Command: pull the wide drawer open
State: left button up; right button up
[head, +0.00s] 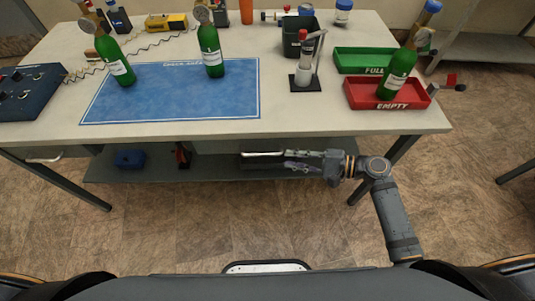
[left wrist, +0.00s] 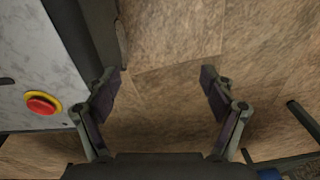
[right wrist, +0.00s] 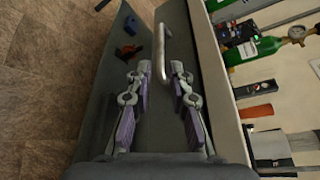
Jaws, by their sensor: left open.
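The wide drawer shows as a dark grey front (right wrist: 183,55) under the tabletop edge in the right wrist view. Its silver bar handle (right wrist: 160,50) also shows as a pale bar in the head view (head: 262,154). My right gripper (right wrist: 160,75) is open, with its fingertips on either side of the handle's near end; I cannot tell whether they touch it. In the head view the right gripper (head: 290,160) reaches in from the right below the table edge. My left gripper (left wrist: 160,82) is open and empty above the floor, seen only in the left wrist view.
The table (head: 300,122) holds green bottles, a blue mat (head: 170,95), a red tray (head: 362,94) and a green tray (head: 360,58). A lower shelf (head: 215,168) carries a blue item (head: 130,158). A red button (left wrist: 41,104) is near my left gripper. Floor in front is clear.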

aim_at(261, 154)
jog(key=x, duration=1)
jog(key=shift+w+a, duration=0.1)
jog(key=shift+a, duration=0.2)
grip_shut()
